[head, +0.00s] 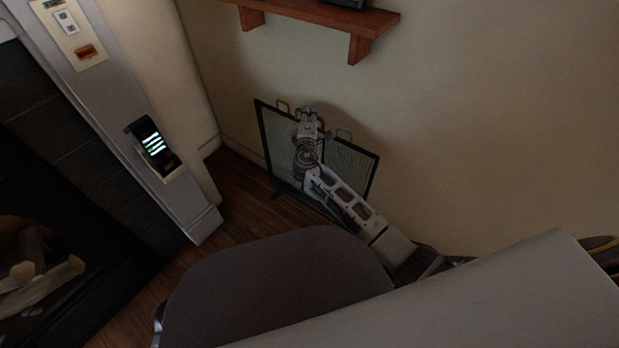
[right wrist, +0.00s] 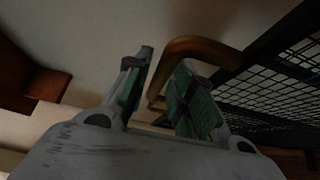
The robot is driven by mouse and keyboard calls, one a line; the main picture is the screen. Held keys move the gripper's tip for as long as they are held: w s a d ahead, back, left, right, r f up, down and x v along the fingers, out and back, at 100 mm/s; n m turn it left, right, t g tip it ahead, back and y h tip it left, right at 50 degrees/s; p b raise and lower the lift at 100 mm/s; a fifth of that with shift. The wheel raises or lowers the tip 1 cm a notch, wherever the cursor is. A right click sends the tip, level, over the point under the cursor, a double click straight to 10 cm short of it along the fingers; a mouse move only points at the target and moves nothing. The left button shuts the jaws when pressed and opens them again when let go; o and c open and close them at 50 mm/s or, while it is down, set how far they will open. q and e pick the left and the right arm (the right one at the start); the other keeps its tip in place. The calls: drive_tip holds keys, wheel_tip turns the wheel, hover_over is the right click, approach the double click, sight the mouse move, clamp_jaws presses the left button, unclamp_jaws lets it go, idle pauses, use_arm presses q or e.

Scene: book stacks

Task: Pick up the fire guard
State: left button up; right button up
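The fire guard (head: 349,162) stands upright on the floor against the wall. It has a black frame, dark mesh and brass-coloured handles on top. My right gripper (head: 308,115) is at its top edge, and my arm hides the guard's middle. In the right wrist view the two green-padded fingers (right wrist: 165,95) are apart. A brass handle (right wrist: 205,48) shows beyond them, with one end seen in the gap between the fingers. I cannot tell whether they touch it. The guard's black mesh (right wrist: 275,80) is at the right. My left gripper is not in view.
A wooden shelf (head: 318,14) is on the wall above the guard. A fireplace (head: 50,240) with logs is at the left, beside a pale post (head: 115,110) carrying a small lit device (head: 152,143). Dark wooden floor (head: 232,195) shows left of the guard.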

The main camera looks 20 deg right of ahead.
drive_tip(key=shift+w+d, duration=0.1)
drive_tip(key=shift+w, duration=0.25)
clamp_jaws()
idle(0.5)
drive_tip(key=shift+r, duration=0.2)
